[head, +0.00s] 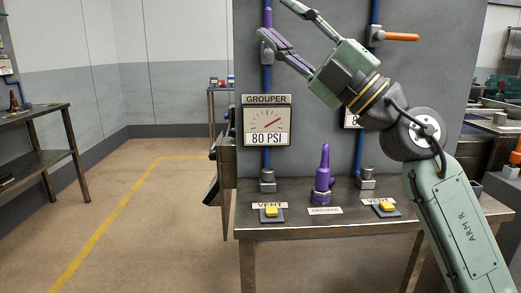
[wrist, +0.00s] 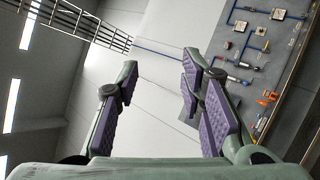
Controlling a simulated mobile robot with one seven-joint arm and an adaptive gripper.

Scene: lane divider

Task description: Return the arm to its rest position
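My arm (head: 455,215), pale green and grey, reaches up and left from the lower right of the head view. My gripper (head: 274,18) is raised in front of the grey panel, with its fingers spread and nothing between them. In the wrist view my gripper (wrist: 160,62) also shows two purple-padded fingers well apart.
A bench (head: 350,214) below carries a purple fitting (head: 322,178) and two yellow vent buttons (head: 271,211) (head: 387,206). A gauge (head: 267,125) labelled GROUPER reads 80 PSI. An orange handle (head: 402,37) points right. The floor (head: 150,220) at left is open.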

